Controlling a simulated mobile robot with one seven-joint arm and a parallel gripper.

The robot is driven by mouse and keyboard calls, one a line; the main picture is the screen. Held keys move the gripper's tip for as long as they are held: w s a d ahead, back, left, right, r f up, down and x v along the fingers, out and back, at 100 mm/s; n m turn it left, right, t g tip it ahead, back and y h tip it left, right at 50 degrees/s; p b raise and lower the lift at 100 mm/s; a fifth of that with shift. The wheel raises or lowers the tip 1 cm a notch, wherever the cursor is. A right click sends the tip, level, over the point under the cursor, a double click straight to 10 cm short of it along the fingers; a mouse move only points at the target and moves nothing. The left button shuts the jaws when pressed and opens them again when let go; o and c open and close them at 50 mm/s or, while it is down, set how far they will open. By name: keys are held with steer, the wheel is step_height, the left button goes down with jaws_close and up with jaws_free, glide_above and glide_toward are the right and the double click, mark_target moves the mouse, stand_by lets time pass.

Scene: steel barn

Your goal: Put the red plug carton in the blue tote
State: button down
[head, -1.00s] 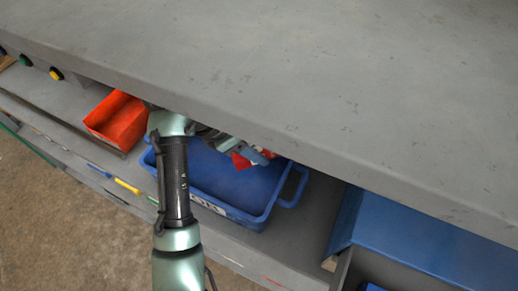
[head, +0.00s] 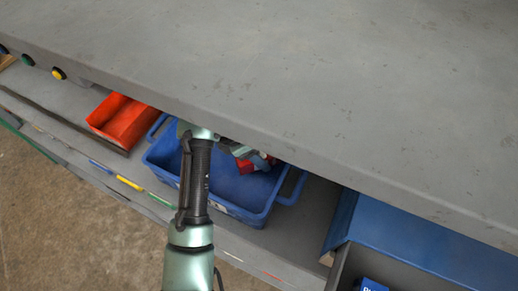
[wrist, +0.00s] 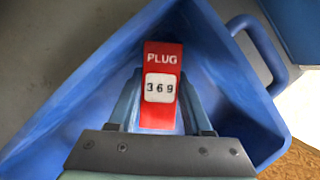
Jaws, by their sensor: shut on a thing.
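The red plug carton (wrist: 161,86), marked "PLUG" and "369" on a white label, is between the fingers of my gripper (wrist: 160,108) in the wrist view. My gripper is shut on it. The blue tote (wrist: 228,75) surrounds the carton in the wrist view, with the carton over its inside; I cannot tell whether it touches the floor. In the head view the blue tote (head: 222,190) stands on the shelf under the worktop. My arm covers part of it, and only a little of the carton (head: 247,166) shows by my gripper (head: 254,160).
The grey worktop (head: 330,90) overhangs the shelf and tote closely. An orange bin (head: 122,121) stands left of the tote. A blue panel (head: 420,240) is at the right. Coloured strips (head: 130,183) mark the shelf's front edge.

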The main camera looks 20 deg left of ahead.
steer(key=shift+c, duration=1.7)
jaws_free()
steer(key=shift+f, duration=0.1)
steer(key=shift+r+b, duration=0.4)
steer(key=shift+r, duration=0.05)
steer(key=p+v, duration=0.1)
steer(key=v, duration=0.5)
steer(key=shift+r+p, duration=0.1)
steer(key=shift+p, duration=0.25)
steer(key=s+a+p, duration=0.2)
steer(key=s+a, duration=0.4)
steer(key=a, duration=0.3)
steer(key=shift+s+a+f, duration=0.3)
steer(key=shift+a+f, duration=0.05)
steer(key=shift+f, duration=0.1)
